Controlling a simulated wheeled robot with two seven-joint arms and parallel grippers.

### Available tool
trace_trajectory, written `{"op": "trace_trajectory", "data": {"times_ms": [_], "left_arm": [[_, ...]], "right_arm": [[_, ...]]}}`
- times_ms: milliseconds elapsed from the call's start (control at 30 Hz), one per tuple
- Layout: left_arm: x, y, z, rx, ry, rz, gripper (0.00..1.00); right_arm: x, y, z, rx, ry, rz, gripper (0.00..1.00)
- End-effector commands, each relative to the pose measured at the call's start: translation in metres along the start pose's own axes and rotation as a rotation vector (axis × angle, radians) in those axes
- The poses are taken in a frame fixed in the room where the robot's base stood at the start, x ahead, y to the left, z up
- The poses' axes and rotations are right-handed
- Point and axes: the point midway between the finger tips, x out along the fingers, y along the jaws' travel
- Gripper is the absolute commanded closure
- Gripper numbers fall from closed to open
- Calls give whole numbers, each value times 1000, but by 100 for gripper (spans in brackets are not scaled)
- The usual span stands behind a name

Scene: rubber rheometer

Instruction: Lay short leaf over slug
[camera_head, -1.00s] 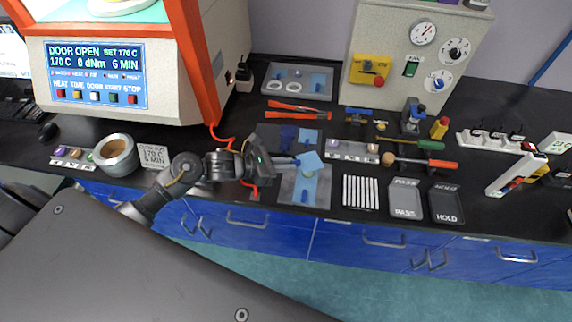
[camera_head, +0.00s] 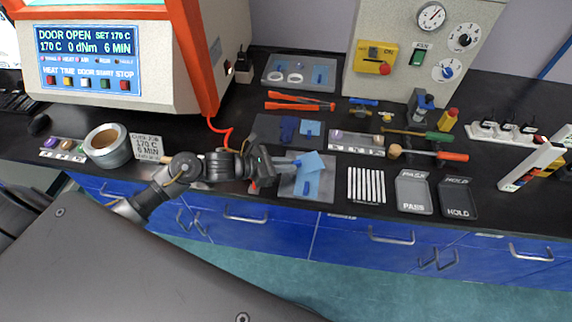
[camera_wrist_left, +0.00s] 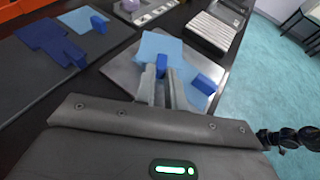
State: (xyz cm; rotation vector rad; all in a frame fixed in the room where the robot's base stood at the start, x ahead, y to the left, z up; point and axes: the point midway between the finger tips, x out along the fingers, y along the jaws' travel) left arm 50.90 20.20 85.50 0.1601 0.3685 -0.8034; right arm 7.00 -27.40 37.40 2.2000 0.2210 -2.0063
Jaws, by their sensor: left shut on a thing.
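My left gripper (camera_head: 291,163) is shut on the dark blue tab (camera_wrist_left: 162,66) of a light blue leaf (camera_head: 312,162). The leaf also shows in the left wrist view (camera_wrist_left: 158,44). It is held over a grey metal plate (camera_head: 288,187) and looks tilted in the head view. A longer light blue leaf (camera_head: 307,186) with its own dark blue tab (camera_wrist_left: 203,84) lies on the plate, partly under the held leaf. I cannot tell whether the two leaves touch. I see no slug now; the held leaf and fingers hide part of the lower leaf. My right gripper is not in view.
Behind the plate, a dark mat (camera_head: 264,130) carries a dark blue piece (camera_head: 288,129) and a small light blue leaf (camera_head: 310,128). A striped white block (camera_head: 366,185), a PASS tray (camera_head: 413,192) and a HOLD tray (camera_head: 458,198) stand to the right.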

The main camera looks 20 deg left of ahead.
Motion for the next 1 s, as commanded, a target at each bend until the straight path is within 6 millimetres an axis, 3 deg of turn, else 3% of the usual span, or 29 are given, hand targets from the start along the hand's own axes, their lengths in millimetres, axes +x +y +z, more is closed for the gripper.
{"op": "trace_trajectory", "data": {"times_ms": [133,167,333,667,767,1000], "left_arm": [[0,0,1,0,0,0,100],[0,0,1,0,0,0,86],[0,0,0,0,0,0,63],[-3,0,0,1,1,0,63],[-14,1,-2,1,2,2,63],[-60,0,-4,5,5,0,63]], "right_arm": [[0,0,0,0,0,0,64],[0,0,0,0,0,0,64],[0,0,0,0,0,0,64],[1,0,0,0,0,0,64],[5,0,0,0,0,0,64],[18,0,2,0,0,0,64]]}}
